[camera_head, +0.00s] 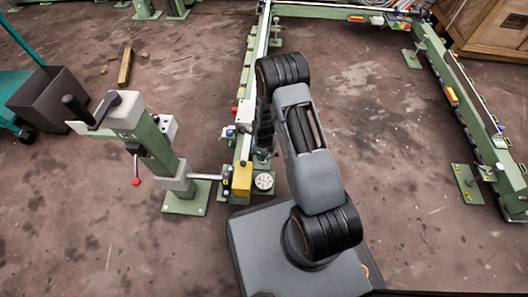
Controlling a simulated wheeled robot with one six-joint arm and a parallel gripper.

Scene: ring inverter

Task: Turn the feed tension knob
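The green machine post (150,140) stands at the left on a green foot plate. It carries a black handle (76,108) at its upper left and a lever with a red ball (136,182) low on its front. A round white dial (264,181) sits beside a yellow block (242,180) at the near end of the green rail. I cannot tell for sure which part is the feed tension knob. My gripper (262,153) is small and partly hidden beyond my arm, close to the rail and above the dial. Its fingers cannot be made out.
The long green rail frame (436,62) runs along the back and right side. A dark bin (50,98) stands at the far left, a wooden crate (492,28) at the top right. A wood piece (125,67) lies on the floor. The floor at right centre is clear.

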